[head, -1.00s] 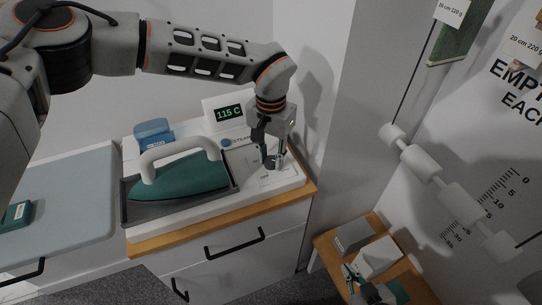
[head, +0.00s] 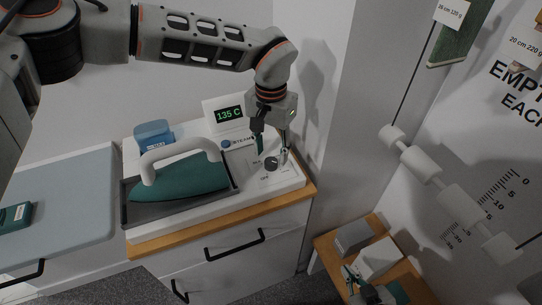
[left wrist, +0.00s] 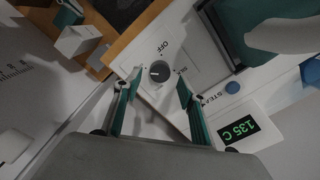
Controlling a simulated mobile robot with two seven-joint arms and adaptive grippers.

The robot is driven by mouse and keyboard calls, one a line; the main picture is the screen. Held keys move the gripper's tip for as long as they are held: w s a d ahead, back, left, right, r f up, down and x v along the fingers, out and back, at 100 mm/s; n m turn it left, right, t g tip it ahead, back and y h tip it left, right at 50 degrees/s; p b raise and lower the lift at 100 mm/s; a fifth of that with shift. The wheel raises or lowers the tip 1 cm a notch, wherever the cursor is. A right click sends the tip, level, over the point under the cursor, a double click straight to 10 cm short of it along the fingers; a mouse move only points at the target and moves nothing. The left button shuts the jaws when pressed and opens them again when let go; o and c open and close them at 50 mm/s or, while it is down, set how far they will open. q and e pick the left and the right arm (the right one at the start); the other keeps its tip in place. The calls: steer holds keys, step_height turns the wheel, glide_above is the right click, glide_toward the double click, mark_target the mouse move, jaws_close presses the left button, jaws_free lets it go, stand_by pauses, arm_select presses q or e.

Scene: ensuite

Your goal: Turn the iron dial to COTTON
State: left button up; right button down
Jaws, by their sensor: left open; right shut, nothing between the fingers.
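The dial (head: 271,163) is a small dark knob on the white iron station (head: 285,180). In the left wrist view the dial (left wrist: 159,71) stands clear between the fingers, with the word OFF beside it; I cannot read its setting surely. My left gripper (head: 272,150) is open just above the dial, a finger to each side, not holding it. The display (head: 229,114) reads 135 C. The teal iron (head: 180,178) with a white handle rests in its grey tray left of the dial. My right gripper (head: 355,280) is shut and empty at the bottom.
A blue-capped tank (head: 153,133) stands behind the iron. The station sits on a wood-edged drawer cabinet, with a wall close on the right. A small wooden table (head: 400,270) with pale boxes stands lower right. A grey board (head: 70,210) lies left.

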mark_target(271, 161)
arm_select(q)
step_height(271, 161, up, 9)
stand_by(0.3)
steer(key=shift+s, duration=0.1)
stand_by(0.4)
